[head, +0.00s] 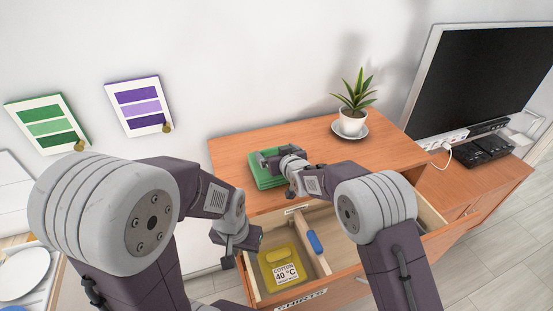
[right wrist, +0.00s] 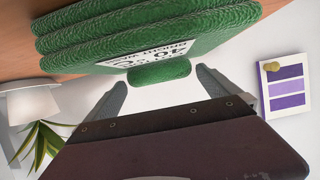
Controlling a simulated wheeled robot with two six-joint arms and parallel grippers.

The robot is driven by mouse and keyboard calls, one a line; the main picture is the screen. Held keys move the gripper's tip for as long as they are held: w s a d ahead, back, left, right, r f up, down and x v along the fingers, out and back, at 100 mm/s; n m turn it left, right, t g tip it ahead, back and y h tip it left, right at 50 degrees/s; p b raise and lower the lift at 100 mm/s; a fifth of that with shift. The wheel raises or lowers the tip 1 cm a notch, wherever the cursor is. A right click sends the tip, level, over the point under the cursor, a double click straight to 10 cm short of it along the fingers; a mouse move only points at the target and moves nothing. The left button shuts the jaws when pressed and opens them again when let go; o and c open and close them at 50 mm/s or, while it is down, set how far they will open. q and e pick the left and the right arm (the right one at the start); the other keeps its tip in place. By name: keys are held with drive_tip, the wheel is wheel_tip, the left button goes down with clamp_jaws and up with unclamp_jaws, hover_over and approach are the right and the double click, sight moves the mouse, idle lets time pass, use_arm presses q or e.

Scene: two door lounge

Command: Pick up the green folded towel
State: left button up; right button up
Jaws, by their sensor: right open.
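The green folded towel (head: 265,179) lies on the wooden cabinet top, near its left end. In the right wrist view the towel (right wrist: 120,32) shows stacked green layers, a white printed label and a small green roll (right wrist: 159,71) on its near side. My right gripper (head: 274,158) is at the towel, partly hiding it. In the wrist view its open fingers (right wrist: 160,88) stand either side of the roll, with a visible gap. My left gripper (head: 236,252) hangs low beside the open drawer's left side, away from the towel; its finger gap is unclear.
The open drawer (head: 302,292), labelled SHIRTS, holds a yellow folded item (head: 281,262) and a blue item (head: 315,242) across a divider. A potted plant (head: 351,112) stands on a saucer at the cabinet's back right. A television (head: 480,70) is further right.

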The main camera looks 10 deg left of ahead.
drive_tip(key=shift+w+a+f, duration=0.15)
drive_tip(key=shift+w+a, duration=0.15)
drive_tip(key=shift+w, duration=0.1)
drive_tip(key=shift+w+a+f, duration=0.15)
drive_tip(key=shift+w+f, duration=0.05)
drive_tip(key=shift+f, duration=0.05)
drive_tip(key=shift+s+r, duration=0.1)
drive_tip(key=shift+r, duration=0.05)
drive_tip(key=c, duration=1.5)
drive_tip(key=shift+o, duration=0.2)
drive_tip(key=shift+r+b, duration=0.3)
wheel_tip(320, 180, up, 3)
drive_tip(key=shift+r+b, duration=0.1)
drive_tip(key=shift+b, duration=1)
drive_tip(key=w+d+r+p, duration=0.3)
drive_tip(key=d+r+p, duration=0.2)
drive_tip(key=d, duration=0.6)
wheel_tip(320, 180, up, 2)
drive_tip(key=shift+w+d+r, duration=0.1)
drive_tip(key=shift+w+d, duration=0.1)
